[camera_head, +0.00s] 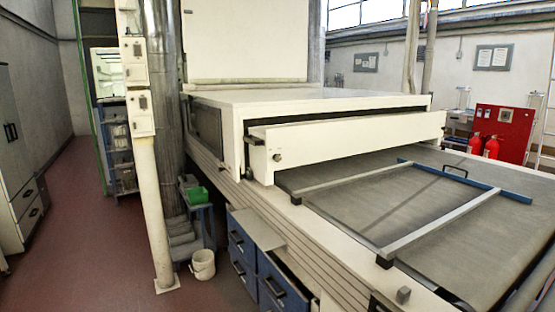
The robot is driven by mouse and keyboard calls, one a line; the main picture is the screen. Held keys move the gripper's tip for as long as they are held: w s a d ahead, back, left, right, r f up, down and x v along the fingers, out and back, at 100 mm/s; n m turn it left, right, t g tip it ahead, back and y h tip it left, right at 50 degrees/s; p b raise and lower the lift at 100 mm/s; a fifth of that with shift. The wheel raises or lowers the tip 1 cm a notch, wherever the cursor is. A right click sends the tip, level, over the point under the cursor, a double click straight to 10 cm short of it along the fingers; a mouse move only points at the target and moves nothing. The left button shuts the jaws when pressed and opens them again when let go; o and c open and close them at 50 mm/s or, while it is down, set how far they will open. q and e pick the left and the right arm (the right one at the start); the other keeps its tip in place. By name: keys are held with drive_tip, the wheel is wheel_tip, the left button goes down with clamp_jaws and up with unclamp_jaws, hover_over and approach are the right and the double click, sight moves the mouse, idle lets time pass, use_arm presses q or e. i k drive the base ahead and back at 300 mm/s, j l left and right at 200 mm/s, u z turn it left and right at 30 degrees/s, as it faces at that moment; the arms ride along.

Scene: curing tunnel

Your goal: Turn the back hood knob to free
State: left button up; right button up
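A white hood (310,99) covers part of the long machine. A white front panel (350,141) stands out at its near end, with a dark gap above it. A small dark round knob (277,157) sits on the left end of this panel. It is too small to tell which way it is turned. A small grey knob-like piece (403,295) stands on the machine's near edge. I cannot tell which of these, if either, is the back hood knob. Neither of my grippers shows in the head view.
A grey conveyor belt (460,225) runs out from the hood, with a grey and blue bar frame (465,182) over it. Blue drawers (243,247), a white bucket (202,264) and a pale post (150,190) stand at the machine's left. The red floor (75,230) farther left is clear.

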sight(276, 157)
drive_tip(key=i+j, duration=0.25)
drive_tip(key=j, duration=0.15)
drive_tip(key=i+j+z, duration=0.1)
drive_tip(key=i+j, duration=0.45)
drive_tip(key=j, duration=0.2)
drive_tip(key=i+j, duration=0.25)
drive_tip(key=j, duration=0.15)
drive_tip(key=i+j+z, duration=0.1)
drive_tip(key=i+j, duration=0.15)
drive_tip(key=j, duration=0.15)
drive_tip(key=i+j, duration=0.25)
drive_tip(key=j, duration=0.15)
drive_tip(key=z, duration=0.05)
